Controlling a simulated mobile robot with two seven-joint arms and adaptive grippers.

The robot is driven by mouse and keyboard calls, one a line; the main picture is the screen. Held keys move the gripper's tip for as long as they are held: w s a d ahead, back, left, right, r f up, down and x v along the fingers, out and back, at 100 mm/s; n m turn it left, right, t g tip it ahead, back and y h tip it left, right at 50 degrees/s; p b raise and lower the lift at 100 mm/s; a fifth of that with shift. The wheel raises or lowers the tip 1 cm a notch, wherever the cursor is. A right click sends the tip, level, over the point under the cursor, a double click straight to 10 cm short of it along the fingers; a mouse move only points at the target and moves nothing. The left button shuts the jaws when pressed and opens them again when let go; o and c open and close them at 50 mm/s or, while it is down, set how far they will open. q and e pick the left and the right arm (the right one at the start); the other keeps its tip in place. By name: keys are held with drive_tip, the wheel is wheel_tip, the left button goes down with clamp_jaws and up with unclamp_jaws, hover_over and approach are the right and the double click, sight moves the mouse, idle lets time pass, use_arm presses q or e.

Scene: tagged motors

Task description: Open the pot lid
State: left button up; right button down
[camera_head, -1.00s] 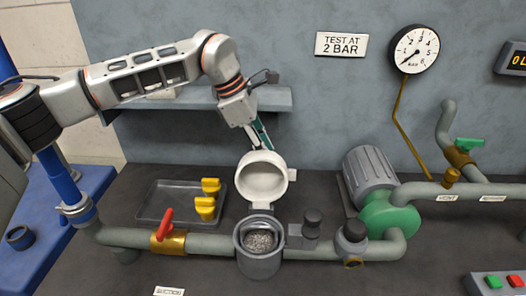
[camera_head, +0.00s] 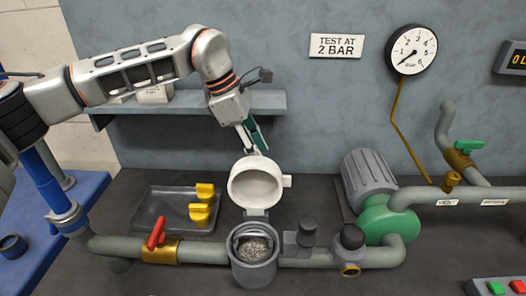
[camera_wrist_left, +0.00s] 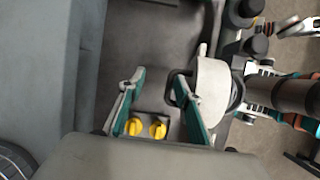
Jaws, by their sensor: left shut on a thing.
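The pot (camera_head: 254,272) is a grey cylinder set in the pipe line, with grainy grey contents showing inside. Its white round lid (camera_head: 257,166) stands raised on edge behind the pot's mouth, its hollow inside facing the head camera. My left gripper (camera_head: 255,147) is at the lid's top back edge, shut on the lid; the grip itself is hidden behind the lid. In the left wrist view, the lid (camera_wrist_left: 212,92) and its dark loop handle (camera_wrist_left: 173,88) are by the right-hand finger of the gripper (camera_wrist_left: 158,108). My right gripper is not in view.
A dark tray (camera_head: 160,212) with yellow parts (camera_head: 201,205) lies left of the pot. A red-handled valve (camera_head: 157,236) is on the pipe close left. Dark-capped fittings (camera_head: 308,230) and a green pump (camera_head: 385,218) stand right. A shelf (camera_head: 190,103) is behind my left arm.

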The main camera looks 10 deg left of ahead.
use_arm(q)
drive_tip(key=v, duration=1.1)
drive_tip(key=shift+a, duration=0.25)
